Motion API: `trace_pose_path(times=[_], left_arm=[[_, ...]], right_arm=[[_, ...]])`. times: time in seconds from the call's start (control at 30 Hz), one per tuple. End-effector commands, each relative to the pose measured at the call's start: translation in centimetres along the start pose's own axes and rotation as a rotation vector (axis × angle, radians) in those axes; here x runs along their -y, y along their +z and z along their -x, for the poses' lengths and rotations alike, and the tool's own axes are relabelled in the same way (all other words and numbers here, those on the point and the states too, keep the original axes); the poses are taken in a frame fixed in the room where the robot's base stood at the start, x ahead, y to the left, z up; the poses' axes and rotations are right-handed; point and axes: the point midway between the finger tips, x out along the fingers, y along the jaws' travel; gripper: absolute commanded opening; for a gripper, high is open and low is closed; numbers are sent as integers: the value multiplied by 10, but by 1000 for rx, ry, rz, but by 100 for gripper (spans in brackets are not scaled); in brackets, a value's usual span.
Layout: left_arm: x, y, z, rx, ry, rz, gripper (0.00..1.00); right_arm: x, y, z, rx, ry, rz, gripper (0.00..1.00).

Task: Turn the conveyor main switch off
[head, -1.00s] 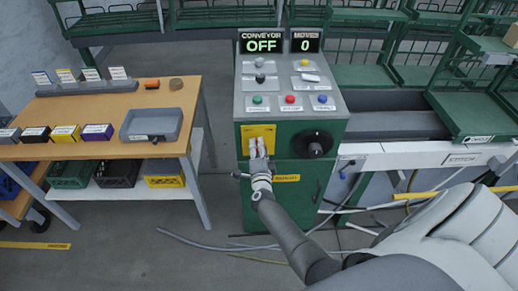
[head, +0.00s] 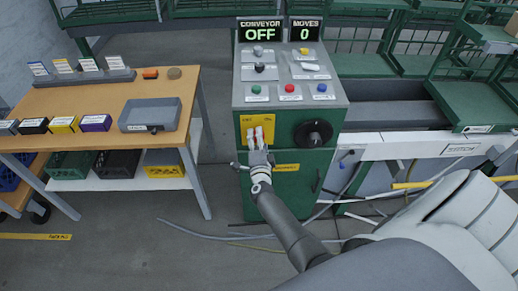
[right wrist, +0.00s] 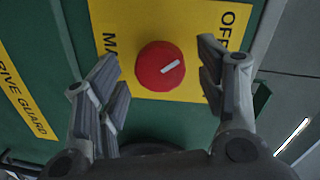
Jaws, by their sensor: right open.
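The main switch is a red round knob (right wrist: 160,66) with a white pointer mark, on a yellow plate (right wrist: 108,18) lettered "OFF" and partly hidden "MA...". In the right wrist view the pointer slants up and right. The yellow plate (head: 243,122) also shows on the green cabinet front in the head view, where my gripper hides the knob. My right gripper (right wrist: 160,85) is open, its fingers on either side of the knob with gaps visible. It also shows in the head view (head: 258,139). The conveyor display (head: 260,31) reads "OFF". My left gripper is not in view.
A black dial (head: 313,134) sits right of the yellow plate. Several coloured buttons and switches are on the sloped panel (head: 290,75) above. A wooden table (head: 100,100) with a grey tray (head: 125,124) stands left. Hoses (head: 200,233) lie on the floor.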

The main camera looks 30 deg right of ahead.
Motion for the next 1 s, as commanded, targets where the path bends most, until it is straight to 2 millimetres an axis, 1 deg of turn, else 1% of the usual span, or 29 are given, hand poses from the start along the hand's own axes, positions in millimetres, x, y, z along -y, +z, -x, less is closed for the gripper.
trace_pose_path(times=[0.4,0.53,0.7,1.0], left_arm=[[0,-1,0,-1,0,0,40],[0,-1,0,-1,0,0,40],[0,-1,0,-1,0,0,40],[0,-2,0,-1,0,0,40]], right_arm=[[-2,0,78,1,4,-1,64],[-2,0,95,1,3,1,64],[-1,0,106,1,2,1,64],[-1,0,108,1,1,0,64]])
